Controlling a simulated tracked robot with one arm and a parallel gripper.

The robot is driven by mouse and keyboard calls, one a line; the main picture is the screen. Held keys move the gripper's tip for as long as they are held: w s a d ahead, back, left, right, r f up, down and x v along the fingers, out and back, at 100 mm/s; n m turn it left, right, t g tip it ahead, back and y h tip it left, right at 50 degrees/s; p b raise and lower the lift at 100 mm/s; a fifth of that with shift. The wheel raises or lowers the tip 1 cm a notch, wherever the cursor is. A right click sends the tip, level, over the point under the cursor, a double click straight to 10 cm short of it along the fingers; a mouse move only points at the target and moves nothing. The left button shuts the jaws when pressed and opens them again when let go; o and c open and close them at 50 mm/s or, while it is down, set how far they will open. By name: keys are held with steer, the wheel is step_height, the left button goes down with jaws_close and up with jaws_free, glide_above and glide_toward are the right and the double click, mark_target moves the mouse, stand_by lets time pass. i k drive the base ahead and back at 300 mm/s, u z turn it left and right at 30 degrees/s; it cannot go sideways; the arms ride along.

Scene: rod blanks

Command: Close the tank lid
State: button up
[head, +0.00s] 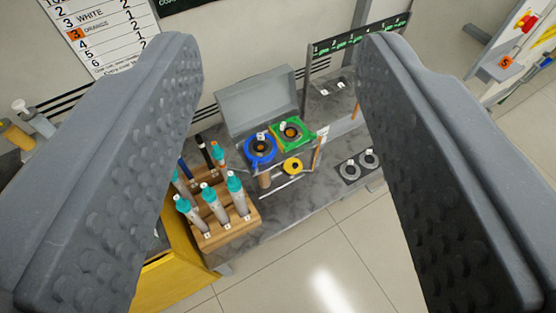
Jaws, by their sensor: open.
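The tank (293,181) stands on the grey bench ahead of my gripper, with a blue ring and a green ring on its top. Its grey lid (258,98) looks raised, standing up and leaning back behind the rings. My gripper (275,45) is open and empty. Its two dark, studded fingers fill the left and right of the view. The tank and lid show in the gap between them, farther away, and neither finger appears to touch them.
A wooden rack (226,233) with several teal-capped rods stands left of the tank. A yellow disc (292,166) is at the tank's front. Two grey rings (359,166) lie to its right. A wall chart (100,32) hangs behind. Tiled floor (320,250) is clear in front.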

mark_target(253, 101)
steer(key=z, duration=0.45)
steer(key=i, duration=1.35)
steer(key=u, duration=0.55)
steer(key=i, duration=0.7)
steer(key=u, duration=0.5)
